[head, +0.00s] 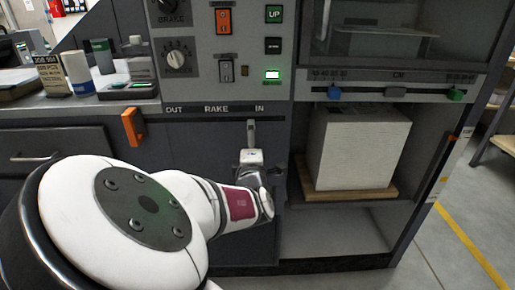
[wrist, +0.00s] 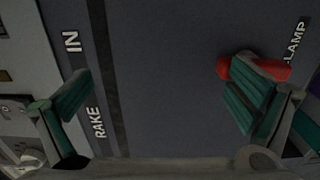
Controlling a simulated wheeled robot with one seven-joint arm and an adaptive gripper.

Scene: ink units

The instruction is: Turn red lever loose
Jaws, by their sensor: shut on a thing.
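The red lever (wrist: 232,68) is at the upper right in the wrist view, against the dark panel beside the partly hidden label ending in "LAMP". The right finger of my gripper (wrist: 162,105) overlaps the lever and covers part of it. The fingers stand well apart, with bare panel showing between them. In the head view my gripper (head: 252,175) is in front of the dark panel, below the RAKE slot. The red lever cannot be made out there.
A grey rake lever (head: 251,131) stands at the IN end of its slot, just above my gripper. An orange handle (head: 132,127) sticks out at the left. To the right, an open bay holds a white block (head: 358,150) on a wooden board (head: 346,195).

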